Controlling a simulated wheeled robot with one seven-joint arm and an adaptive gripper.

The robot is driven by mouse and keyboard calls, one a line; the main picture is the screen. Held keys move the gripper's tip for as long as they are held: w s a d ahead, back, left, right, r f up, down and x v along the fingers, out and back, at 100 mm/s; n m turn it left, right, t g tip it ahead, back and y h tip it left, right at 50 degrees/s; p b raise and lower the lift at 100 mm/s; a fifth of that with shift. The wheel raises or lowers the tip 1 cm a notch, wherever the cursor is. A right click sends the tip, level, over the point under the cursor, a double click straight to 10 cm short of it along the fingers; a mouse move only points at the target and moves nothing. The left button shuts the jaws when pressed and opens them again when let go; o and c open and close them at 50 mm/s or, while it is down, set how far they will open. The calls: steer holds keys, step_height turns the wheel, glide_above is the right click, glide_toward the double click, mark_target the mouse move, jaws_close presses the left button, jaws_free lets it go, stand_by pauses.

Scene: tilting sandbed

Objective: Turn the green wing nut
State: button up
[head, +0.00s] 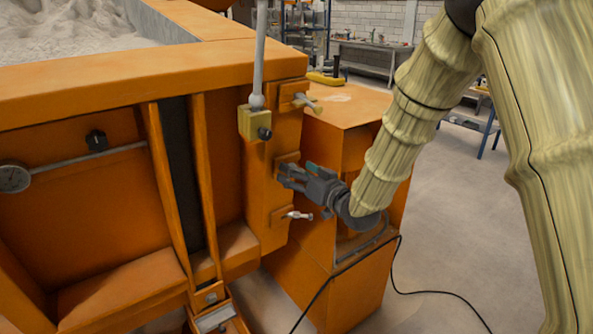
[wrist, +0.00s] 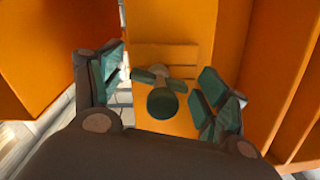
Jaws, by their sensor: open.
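The green wing nut (wrist: 163,103) shows in the wrist view as a dark green round end with short wings behind it, in front of an orange plate (wrist: 165,57). My gripper (wrist: 161,82) is open, with one teal-padded finger to the left of the nut and one to the right. Gaps show between the nut and both fingers. In the head view my gripper (head: 290,174) is at the middle plate on the orange post, and it hides most or all of the nut there.
A yellowish wing nut (head: 306,102) sits above my gripper and a pale one (head: 297,215) below it on the same post. A yellow block (head: 255,123) with a grey rod is up and left. An orange cabinet (head: 345,110) stands close behind. Open floor lies right.

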steer(key=shift+w, duration=0.1)
steer(key=c, duration=1)
steer(key=shift+a, duration=0.15)
steer(key=shift+c, duration=0.2)
